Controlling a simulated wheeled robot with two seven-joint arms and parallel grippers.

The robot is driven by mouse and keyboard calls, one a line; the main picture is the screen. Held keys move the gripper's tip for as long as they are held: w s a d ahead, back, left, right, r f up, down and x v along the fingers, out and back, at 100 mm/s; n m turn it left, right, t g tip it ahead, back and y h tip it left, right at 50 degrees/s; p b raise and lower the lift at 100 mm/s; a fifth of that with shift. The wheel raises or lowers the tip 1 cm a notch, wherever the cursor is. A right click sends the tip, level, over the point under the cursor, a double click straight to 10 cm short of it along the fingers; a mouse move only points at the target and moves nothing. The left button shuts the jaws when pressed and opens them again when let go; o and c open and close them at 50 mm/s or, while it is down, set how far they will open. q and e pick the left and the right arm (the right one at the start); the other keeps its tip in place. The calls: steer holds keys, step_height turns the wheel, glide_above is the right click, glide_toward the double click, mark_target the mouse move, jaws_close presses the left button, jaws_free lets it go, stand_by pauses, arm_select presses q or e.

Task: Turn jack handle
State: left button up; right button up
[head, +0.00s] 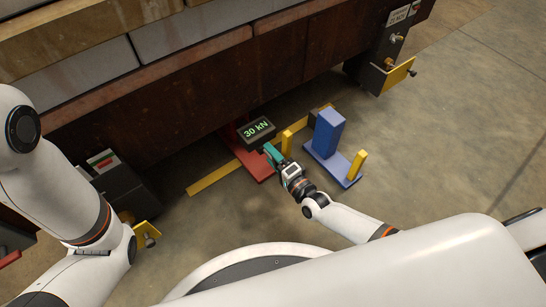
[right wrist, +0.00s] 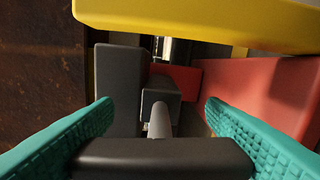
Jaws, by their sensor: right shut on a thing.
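The jack is low on the floor at the beam's edge, with a red base (head: 252,165) and a dark display box (head: 257,129) reading 30 kN. My right gripper (head: 271,153) is at the front of the jack, beside the display. In the right wrist view, its teal fingers (right wrist: 158,125) are on both ends of the dark crossbar of the jack handle (right wrist: 165,158). The handle's grey shaft runs from the bar to a dark block on the jack. In the head view, the gripper hides the handle. My left arm shows at the left, but its gripper is out of view.
A yellow strip (head: 215,178) lies on the floor. The heavy rusty beam (head: 190,105) overhangs the jack. Open floor lies at the right.

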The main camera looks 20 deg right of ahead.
steer(key=shift+m, duration=0.3)
steer(key=o, duration=1)
steer(key=shift+s, duration=0.1)
steer(key=shift+s+d+p, duration=0.15)
steer(key=shift+s+p, duration=0.15)
steer(key=shift+s, duration=0.05)
steer(key=p+v, duration=0.5)
steer(key=v, duration=0.6)
steer(key=shift+s, duration=0.1)
